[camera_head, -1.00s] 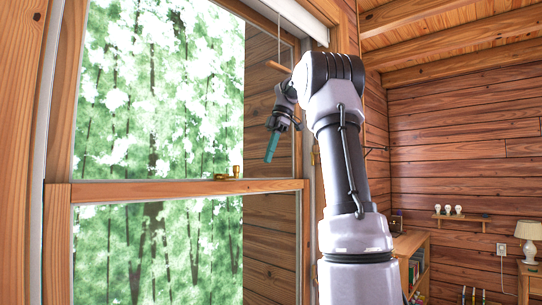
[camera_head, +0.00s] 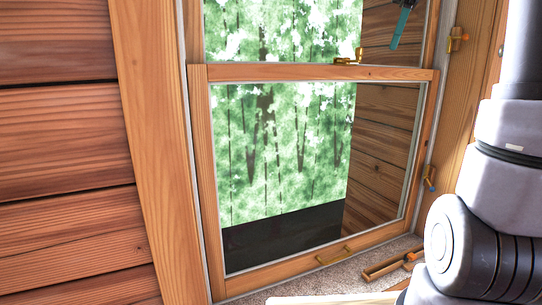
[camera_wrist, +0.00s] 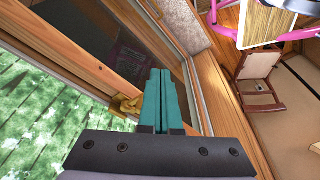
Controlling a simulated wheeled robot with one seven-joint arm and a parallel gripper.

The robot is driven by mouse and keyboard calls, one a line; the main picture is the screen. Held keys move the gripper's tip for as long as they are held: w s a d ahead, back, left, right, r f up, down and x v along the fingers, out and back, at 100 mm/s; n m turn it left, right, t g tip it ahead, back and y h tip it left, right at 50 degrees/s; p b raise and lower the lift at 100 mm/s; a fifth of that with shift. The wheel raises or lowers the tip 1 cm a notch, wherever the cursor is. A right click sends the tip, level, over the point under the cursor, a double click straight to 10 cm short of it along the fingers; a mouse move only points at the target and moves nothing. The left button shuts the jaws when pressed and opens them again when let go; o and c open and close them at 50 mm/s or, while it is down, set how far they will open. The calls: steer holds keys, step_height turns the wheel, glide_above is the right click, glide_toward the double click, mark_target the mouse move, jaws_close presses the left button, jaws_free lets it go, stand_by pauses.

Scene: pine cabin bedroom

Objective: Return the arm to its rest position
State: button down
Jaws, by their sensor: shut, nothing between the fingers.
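My gripper (camera_head: 402,24) shows at the top edge of the head view as teal fingers in front of the window's upper part. In the wrist view its two teal fingers (camera_wrist: 161,98) lie side by side, shut with nothing between them. A brass sash lock (camera_wrist: 126,105) sits just left of the fingertips in the wrist view; I cannot tell whether they touch. The lock also shows in the head view (camera_head: 348,57), on the window's middle rail, left of and below the gripper. My arm fills the right side of the head view.
The wooden window sash (camera_head: 320,73) has a brass handle (camera_head: 334,254) on its bottom rail. A small wooden tray (camera_head: 388,268) lies on the sill. A brass fitting (camera_head: 457,39) is on the right frame. In the wrist view, a wooden chair (camera_wrist: 256,82) stands to the right.

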steer(key=s+a+f+m+t, duration=0.3)
steer(key=s+a+f+m, duration=0.1)
steer(key=s+f+m, duration=0.3)
steer(key=s+a+f+m+t, duration=0.3)
steer(key=s+a+f+m, duration=0.1)
steer(key=s+f+m, duration=0.4)
steer(key=s+m, duration=0.2)
steer(key=shift+s+a+m+h, duration=0.15)
steer(key=shift+a+m+h, duration=0.1)
steer(key=shift+m+h, duration=0.05)
steer(key=shift+f, duration=0.1)
